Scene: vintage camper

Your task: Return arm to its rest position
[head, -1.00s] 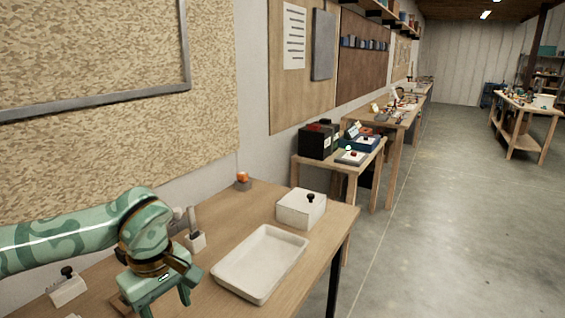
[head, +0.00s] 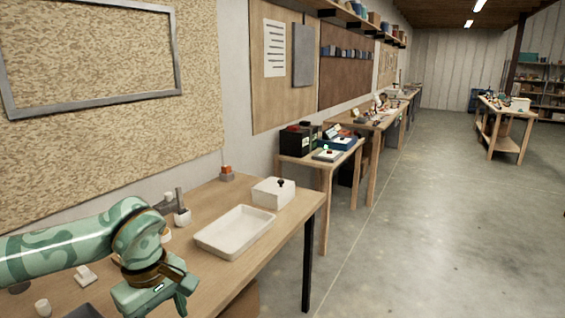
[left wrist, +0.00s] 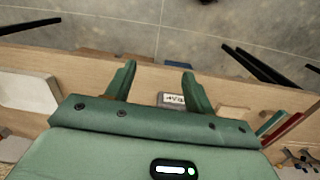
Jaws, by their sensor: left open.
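My left arm (head: 65,255) comes in from the left, patterned in two greens, and is bent over the near end of the wooden table (head: 150,232). Its gripper (head: 163,305) points down at the lower edge of the head view, in front of the white tray. In the left wrist view the gripper (left wrist: 159,70) has its two green fingers spread apart with nothing held between them. A small grey labelled block (left wrist: 172,99) shows beyond the gap, on the wooden surface. My right gripper is not in view.
A shallow white tray (head: 235,248), a white box (head: 266,196) with a black knob and an orange-topped block (head: 227,174) stand on the table. Small white pieces (head: 86,276) lie near my arm. More benches (head: 320,158) line the wall. The concrete floor (head: 420,220) at right is clear.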

